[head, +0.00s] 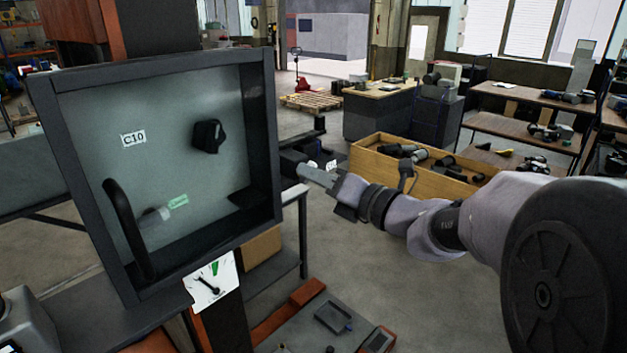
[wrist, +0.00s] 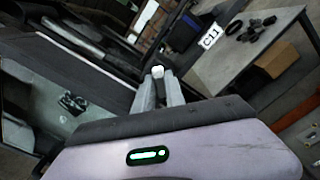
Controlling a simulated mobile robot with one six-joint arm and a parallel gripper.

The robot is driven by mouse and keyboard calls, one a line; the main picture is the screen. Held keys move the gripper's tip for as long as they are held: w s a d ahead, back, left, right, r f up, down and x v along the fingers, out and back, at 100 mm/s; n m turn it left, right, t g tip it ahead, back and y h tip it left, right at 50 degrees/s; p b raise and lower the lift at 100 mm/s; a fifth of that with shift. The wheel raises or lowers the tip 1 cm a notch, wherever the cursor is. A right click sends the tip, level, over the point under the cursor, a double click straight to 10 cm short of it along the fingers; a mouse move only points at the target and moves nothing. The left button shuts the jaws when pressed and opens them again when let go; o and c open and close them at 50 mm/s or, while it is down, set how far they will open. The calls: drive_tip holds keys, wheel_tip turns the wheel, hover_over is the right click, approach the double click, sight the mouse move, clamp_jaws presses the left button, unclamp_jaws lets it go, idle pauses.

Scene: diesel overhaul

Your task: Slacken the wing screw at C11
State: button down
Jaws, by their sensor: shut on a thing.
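The C11 label (wrist: 210,36) is a white tag on a dark fitting, up and right of the fingertips in the wrist view. My gripper (wrist: 158,90) is shut on a small pale piece (wrist: 157,72) that shows between its fingertips. It appears to be the wing screw; its wings and stem are mostly hidden by the fingers. In the head view my gripper (head: 318,178) reaches in from the right to a dark fitting (head: 298,158) just beyond the open-faced box. The screw itself cannot be made out there.
The framed box (head: 262,130) marked C10 (head: 133,139) stands close left of my gripper, with a dark knob (head: 208,136) and a black handle (head: 130,230). A wooden crate (head: 455,182) of parts stands behind my arm. Benches stand farther back.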

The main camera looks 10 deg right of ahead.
drive_tip(key=n+b, duration=0.4)
drive_tip(key=b, duration=0.1)
drive_tip(key=n+b, duration=0.3)
drive_tip(key=b, duration=0.1)
drive_tip(key=f+n+b, duration=0.1)
drive_tip(key=n+b, duration=0.3)
drive_tip(key=b, duration=0.1)
drive_tip(key=shift+s+n+b, duration=0.1)
drive_tip(key=shift+n+b, duration=0.2)
drive_tip(key=shift+b, duration=0.05)
drive_tip(key=c, duration=1.8)
unclamp_jaws()
drive_tip(key=shift+r+n+b, duration=0.2)
drive_tip(key=shift+n+b, duration=0.1)
drive_tip(key=shift+n, duration=0.2)
drive_tip(key=o, duration=0.5)
drive_tip(key=shift+d+r+p, duration=0.1)
drive_tip(key=shift+r+p, duration=0.2)
drive_tip(key=shift+p, duration=0.05)
drive_tip(key=shift+o, duration=0.2)
